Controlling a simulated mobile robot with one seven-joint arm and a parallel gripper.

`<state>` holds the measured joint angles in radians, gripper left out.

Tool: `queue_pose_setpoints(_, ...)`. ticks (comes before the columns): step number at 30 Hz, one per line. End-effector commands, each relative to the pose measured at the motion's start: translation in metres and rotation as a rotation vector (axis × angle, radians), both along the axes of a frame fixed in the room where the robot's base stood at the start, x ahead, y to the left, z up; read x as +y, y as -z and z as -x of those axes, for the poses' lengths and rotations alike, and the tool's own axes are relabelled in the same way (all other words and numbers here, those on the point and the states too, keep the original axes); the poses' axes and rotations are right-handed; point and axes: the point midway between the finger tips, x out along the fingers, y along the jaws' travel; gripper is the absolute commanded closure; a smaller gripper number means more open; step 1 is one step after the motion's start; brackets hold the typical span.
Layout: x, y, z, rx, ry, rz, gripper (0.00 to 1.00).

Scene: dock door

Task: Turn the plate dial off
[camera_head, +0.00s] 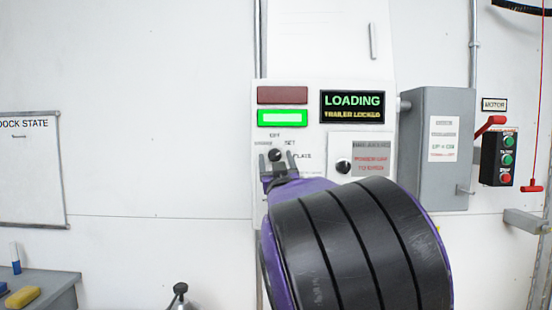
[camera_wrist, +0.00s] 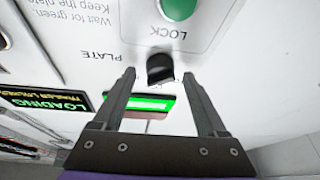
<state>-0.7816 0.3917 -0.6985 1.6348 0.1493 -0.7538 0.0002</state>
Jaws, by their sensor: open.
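The plate dial, a small black knob (camera_head: 275,155), sits on the white control panel (camera_head: 262,200) below a lit green lamp, with OFF and SET lettered around it and PLATE to its right. In the wrist view the dial (camera_wrist: 160,68) lies between and just beyond my fingertips, near the word PLATE. My gripper (camera_head: 272,168) is open, with its two fingers pointing at the panel on either side of the dial. I cannot tell whether either finger touches it. The dial's exact pointer direction is too small to read.
A green LOCK button (camera_wrist: 178,8) is close to the dial. A second black knob (camera_head: 343,166) is to the right, under the LOADING display (camera_head: 352,106). A grey box with a red lever (camera_head: 490,124) stands farther right. A side table (camera_head: 45,290) is at lower left.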

Motion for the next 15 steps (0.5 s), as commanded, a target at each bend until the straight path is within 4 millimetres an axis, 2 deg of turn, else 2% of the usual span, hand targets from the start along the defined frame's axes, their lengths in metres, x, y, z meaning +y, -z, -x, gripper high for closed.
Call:
queue_pose_setpoints(4,0.0001,0.0004,-0.0001,0.0,0.0,0.0,0.27)
queue_pose_setpoints(15,-0.0001,0.0003,0.0,0.0,0.0,0.0,0.93)
